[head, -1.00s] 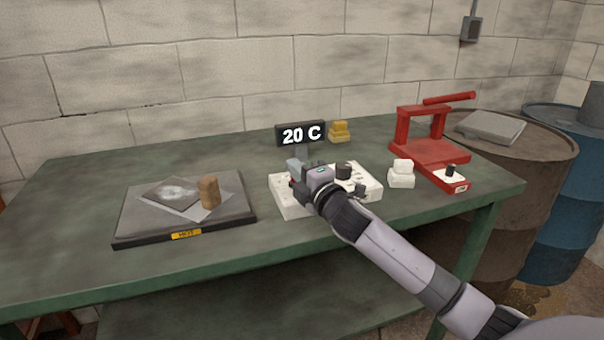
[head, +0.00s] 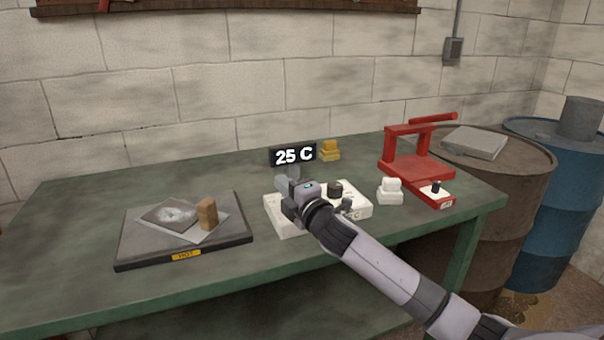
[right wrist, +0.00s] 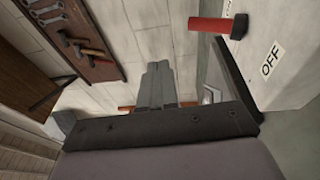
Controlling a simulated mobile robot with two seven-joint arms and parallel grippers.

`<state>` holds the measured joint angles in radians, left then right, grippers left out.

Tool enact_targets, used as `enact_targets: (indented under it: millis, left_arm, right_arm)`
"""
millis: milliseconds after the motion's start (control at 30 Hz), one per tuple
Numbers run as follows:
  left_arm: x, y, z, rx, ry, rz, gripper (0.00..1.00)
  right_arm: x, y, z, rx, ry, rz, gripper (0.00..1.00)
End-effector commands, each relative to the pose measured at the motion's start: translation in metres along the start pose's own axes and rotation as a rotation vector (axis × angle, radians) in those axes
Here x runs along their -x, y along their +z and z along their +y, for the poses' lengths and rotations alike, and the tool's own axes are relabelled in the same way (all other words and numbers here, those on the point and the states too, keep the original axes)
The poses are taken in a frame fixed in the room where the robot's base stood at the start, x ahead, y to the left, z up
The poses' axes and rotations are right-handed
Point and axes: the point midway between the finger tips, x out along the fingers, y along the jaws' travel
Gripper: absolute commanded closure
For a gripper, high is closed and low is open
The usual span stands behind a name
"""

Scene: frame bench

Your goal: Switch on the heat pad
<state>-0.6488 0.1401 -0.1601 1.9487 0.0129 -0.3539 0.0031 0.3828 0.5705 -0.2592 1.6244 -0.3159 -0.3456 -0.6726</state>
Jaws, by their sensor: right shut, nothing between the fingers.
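The heat pad (head: 135,246) is a dark flat slab at the left of the bench, with a small yellow label that seems to read HOT. The white control box (head: 288,228) stands to its right, with a black display (head: 293,156) reading 25 C behind it. My right gripper (head: 283,184) is shut and empty over the box's left end. In the right wrist view its closed fingers (right wrist: 160,80) point away, apart from a red lever with a dark collar (right wrist: 210,25) on the white box. An OFF label (right wrist: 270,59) shows beside the lever. My left gripper is out of view.
Grey sheets and a brown block (head: 207,214) lie on the pad. White blocks (head: 390,191), yellow blocks (head: 329,151) and a red press (head: 418,166) stand on the green bench (head: 110,190). Drums stand at the right. The bench is clear behind the pad.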

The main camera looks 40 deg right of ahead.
Motion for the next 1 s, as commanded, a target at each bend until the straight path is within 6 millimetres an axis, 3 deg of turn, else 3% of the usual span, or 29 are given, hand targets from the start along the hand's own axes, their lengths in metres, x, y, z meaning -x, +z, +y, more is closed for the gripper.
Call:
enact_targets:
  millis: [133, 700, 1000]
  left_arm:
    - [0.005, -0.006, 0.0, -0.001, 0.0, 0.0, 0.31]
    - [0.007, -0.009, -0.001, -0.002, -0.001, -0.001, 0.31]
    - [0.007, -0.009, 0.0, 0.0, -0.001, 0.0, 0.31]
  right_arm:
    - [0.0, 0.002, 0.009, 0.002, 0.0, 0.0, 1.0]
    - [0.064, 0.006, 0.062, 0.001, 0.0, 0.0, 1.0]
    - [0.074, 0.006, 0.071, 0.0, -0.001, 0.0, 1.0]
